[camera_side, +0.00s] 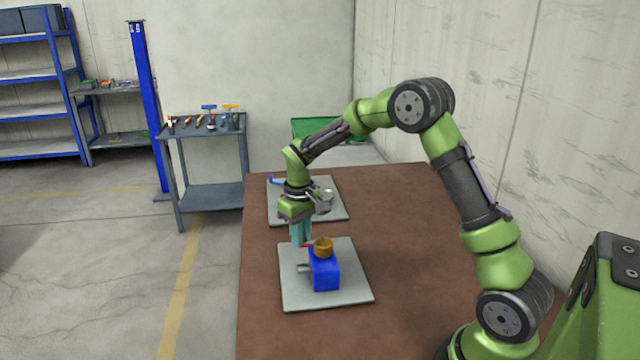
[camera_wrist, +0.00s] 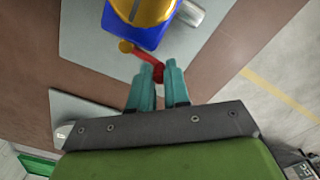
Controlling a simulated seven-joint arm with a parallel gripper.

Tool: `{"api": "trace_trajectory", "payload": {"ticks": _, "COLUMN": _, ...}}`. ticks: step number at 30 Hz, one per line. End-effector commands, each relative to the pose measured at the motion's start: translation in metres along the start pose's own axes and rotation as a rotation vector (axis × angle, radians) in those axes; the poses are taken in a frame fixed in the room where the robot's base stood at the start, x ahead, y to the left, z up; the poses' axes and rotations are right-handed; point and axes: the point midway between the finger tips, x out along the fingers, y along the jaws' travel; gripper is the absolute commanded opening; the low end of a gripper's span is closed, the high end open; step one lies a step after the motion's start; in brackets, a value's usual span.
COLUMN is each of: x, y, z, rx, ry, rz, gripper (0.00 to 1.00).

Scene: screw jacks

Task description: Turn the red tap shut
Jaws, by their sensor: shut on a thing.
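The tap is a blue block (camera_side: 326,275) with a brass-coloured round top (camera_side: 323,248) on a near grey plate (camera_side: 350,292). In the wrist view the blue body (camera_wrist: 117,28) is at the top, with its yellow top (camera_wrist: 152,10). A thin red handle (camera_wrist: 145,54) runs from beside the body to between my fingertips, with a small brass knob (camera_wrist: 125,46) at its far end. My gripper (camera_wrist: 159,72), with teal fingers, is shut on the red handle. In the side view my gripper (camera_side: 301,243) points down at the tap's left; the fingers partly hide the handle.
A second grey plate (camera_side: 330,212) lies farther back on the brown table (camera_side: 400,215), with a blue handle (camera_side: 275,180) at its left corner. A grey pipe stub (camera_side: 303,269) sticks out left of the tap. The table's right side is clear. A tool cart (camera_side: 205,130) stands beyond the table.

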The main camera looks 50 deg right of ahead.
Motion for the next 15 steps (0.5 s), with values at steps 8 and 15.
{"api": "trace_trajectory", "payload": {"ticks": 8, "x": -0.0013, "y": -0.0008, "z": -0.0005, "rx": 0.002, "ry": 0.002, "rz": -0.001, "gripper": 0.35}}
{"api": "trace_trajectory", "payload": {"ticks": 15, "x": -0.0005, "y": -0.0004, "z": -0.0002, "rx": 0.002, "ry": 0.001, "rz": -0.001, "gripper": 0.42}}
